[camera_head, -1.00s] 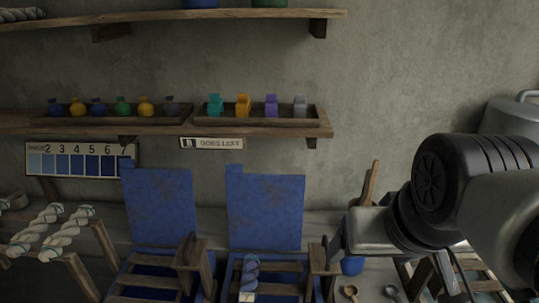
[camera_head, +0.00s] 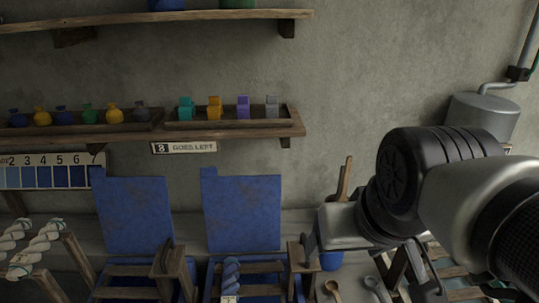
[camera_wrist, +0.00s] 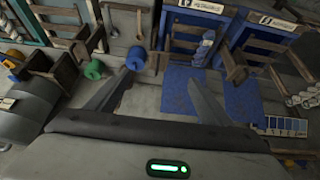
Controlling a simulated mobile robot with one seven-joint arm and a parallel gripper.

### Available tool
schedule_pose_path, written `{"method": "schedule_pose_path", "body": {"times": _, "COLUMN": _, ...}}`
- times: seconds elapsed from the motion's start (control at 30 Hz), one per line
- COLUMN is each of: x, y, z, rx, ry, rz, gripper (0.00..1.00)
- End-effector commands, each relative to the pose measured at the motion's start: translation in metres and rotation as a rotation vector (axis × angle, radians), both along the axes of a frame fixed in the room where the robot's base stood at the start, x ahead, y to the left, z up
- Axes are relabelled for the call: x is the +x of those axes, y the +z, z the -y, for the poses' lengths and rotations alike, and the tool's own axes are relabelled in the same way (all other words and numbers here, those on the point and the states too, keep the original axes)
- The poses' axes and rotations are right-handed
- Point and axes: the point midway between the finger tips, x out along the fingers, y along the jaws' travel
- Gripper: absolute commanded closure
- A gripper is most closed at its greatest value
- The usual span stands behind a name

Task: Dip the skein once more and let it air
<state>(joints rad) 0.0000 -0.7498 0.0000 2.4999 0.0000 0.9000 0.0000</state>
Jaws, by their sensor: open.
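A blue twisted skein (camera_head: 231,275) hangs at the wooden frame over the right-hand blue vat (camera_head: 214,285); its lower end is cut off by the picture. It also shows in the wrist view (camera_wrist: 204,46). A second blue vat (camera_head: 97,287) stands to its left. Each has an upright blue panel behind it, the left panel (camera_head: 138,216) and the right panel (camera_head: 242,214). My gripper (camera_head: 311,247) is right of the skein in the head view. In the wrist view its fingers (camera_wrist: 163,88) are spread with nothing between them.
Pale skeins (camera_head: 42,238) lie over a wooden rack (camera_head: 76,262) at the left. A numbered shade strip (camera_head: 50,172) and a "goes left" sign (camera_head: 184,147) are below the shelf (camera_head: 200,130) of pouches and blocks. A ladle (camera_head: 333,290) lies at lower right; a metal tank (camera_head: 484,115) stands behind my arm.

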Motion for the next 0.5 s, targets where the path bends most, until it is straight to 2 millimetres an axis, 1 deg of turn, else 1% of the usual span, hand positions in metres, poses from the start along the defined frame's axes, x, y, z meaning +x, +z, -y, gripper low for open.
{"method": "schedule_pose_path", "body": {"times": 0.07, "x": 0.003, "y": 0.000, "z": 0.000, "rx": -0.002, "ry": -0.001, "rz": -0.006, "gripper": 0.30}}
{"method": "schedule_pose_path", "body": {"times": 0.13, "x": 0.010, "y": 0.001, "z": 0.001, "rx": -0.007, "ry": -0.002, "rz": -0.024, "gripper": 0.30}}
{"method": "schedule_pose_path", "body": {"times": 0.17, "x": 0.016, "y": 0.000, "z": 0.001, "rx": -0.009, "ry": -0.004, "rz": -0.036, "gripper": 0.30}}
{"method": "schedule_pose_path", "body": {"times": 0.23, "x": 0.033, "y": -0.001, "z": 0.002, "rx": -0.019, "ry": -0.007, "rz": -0.072, "gripper": 0.30}}
{"method": "schedule_pose_path", "body": {"times": 0.27, "x": 0.042, "y": -0.002, "z": 0.002, "rx": -0.024, "ry": -0.007, "rz": -0.091, "gripper": 0.30}}
{"method": "schedule_pose_path", "body": {"times": 0.37, "x": 0.078, "y": -0.012, "z": 0.003, "rx": -0.037, "ry": -0.009, "rz": -0.160, "gripper": 0.30}}
{"method": "schedule_pose_path", "body": {"times": 0.4, "x": 0.093, "y": -0.019, "z": 0.003, "rx": -0.041, "ry": -0.008, "rz": -0.187, "gripper": 0.30}}
{"method": "schedule_pose_path", "body": {"times": 0.47, "x": 0.116, "y": -0.030, "z": 0.003, "rx": -0.043, "ry": -0.008, "rz": -0.227, "gripper": 0.30}}
{"method": "schedule_pose_path", "body": {"times": 0.5, "x": 0.130, "y": -0.040, "z": 0.003, "rx": -0.044, "ry": -0.007, "rz": -0.254, "gripper": 0.30}}
